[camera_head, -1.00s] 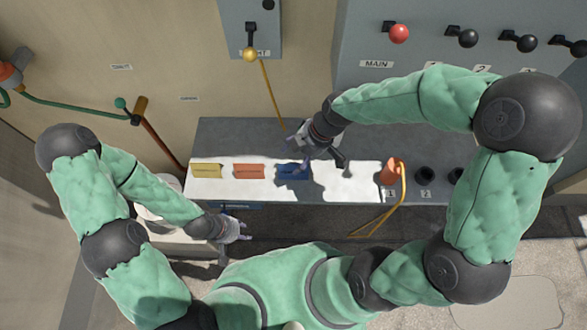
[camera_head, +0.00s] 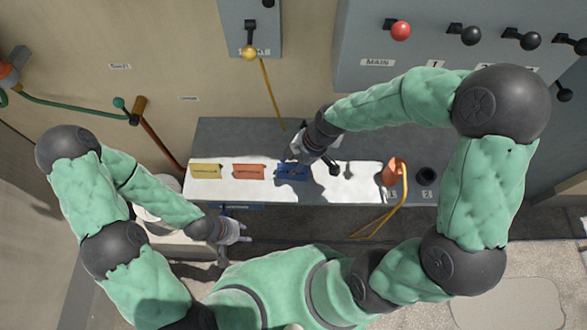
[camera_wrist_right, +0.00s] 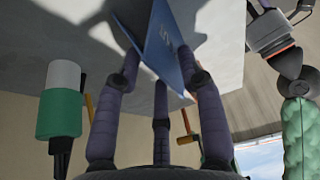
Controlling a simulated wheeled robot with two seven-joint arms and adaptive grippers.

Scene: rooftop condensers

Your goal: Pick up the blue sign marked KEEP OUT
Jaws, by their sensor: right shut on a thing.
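The blue sign (camera_head: 292,174) stands on the bench (camera_head: 228,133), at the right end of a row with a yellow sign (camera_head: 205,171) and an orange sign (camera_head: 249,172). My right gripper (camera_head: 299,156) reaches it from above and is shut on it, partly covering it. In the right wrist view the blue sign (camera_wrist_right: 160,38) shows as a folded panel between the fingers of my right gripper (camera_wrist_right: 158,80). Its lettering is too small to read. My left gripper (camera_head: 236,230) is in front of the bench, away from the signs; its fingers are too small to judge.
An orange holder (camera_head: 392,172) with a yellow loop stands on the bench to the right, beside a dark round socket (camera_head: 427,176). Behind are a grey panel with a red-knobbed lever (camera_head: 400,30) marked MAIN and a yellow-knobbed lever (camera_head: 250,53). The bench's left rear is clear.

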